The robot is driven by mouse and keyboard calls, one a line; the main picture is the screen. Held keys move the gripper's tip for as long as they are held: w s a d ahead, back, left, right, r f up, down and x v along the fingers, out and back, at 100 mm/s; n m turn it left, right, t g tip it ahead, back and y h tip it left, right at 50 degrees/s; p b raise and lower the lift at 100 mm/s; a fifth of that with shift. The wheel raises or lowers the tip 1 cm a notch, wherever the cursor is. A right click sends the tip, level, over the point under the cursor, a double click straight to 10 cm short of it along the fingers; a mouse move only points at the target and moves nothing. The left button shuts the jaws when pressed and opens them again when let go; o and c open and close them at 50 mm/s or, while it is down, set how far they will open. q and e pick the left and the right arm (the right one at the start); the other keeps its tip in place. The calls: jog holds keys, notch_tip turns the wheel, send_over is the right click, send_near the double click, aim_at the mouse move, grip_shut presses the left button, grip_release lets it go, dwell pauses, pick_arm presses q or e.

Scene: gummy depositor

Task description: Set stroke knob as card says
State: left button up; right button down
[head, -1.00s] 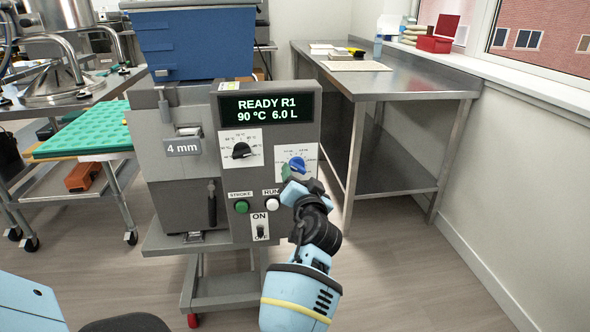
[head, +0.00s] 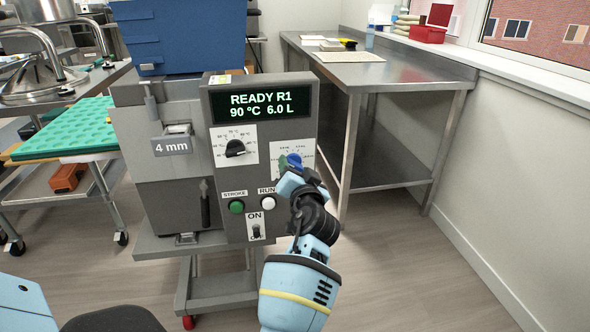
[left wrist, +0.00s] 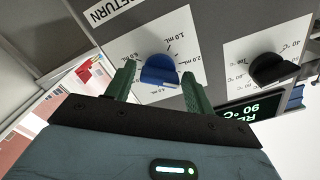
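The blue stroke knob (head: 295,160) is on a white dial plate at the right of the depositor's front panel. In the left wrist view the blue knob (left wrist: 160,72) sits between my left gripper's two green fingers (left wrist: 158,80), with a small gap on each side. The dial around it carries mL marks, with 1.0 mL and 2.0 mL readable. My left gripper (head: 288,172) is open at the knob and hides part of its dial in the head view. My right gripper is not in view. I cannot make out a card with a stroke setting.
The display (head: 250,106) reads READY R1, 90 °C, 6.0 L. A black temperature knob (head: 235,148) is left of the blue one. Below are a green STROKE button (head: 237,207), a white RUN button (head: 268,203) and an ON switch (head: 256,231). A steel table (head: 400,72) stands right.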

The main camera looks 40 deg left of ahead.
pick_arm(q)
jog(key=c, duration=0.7)
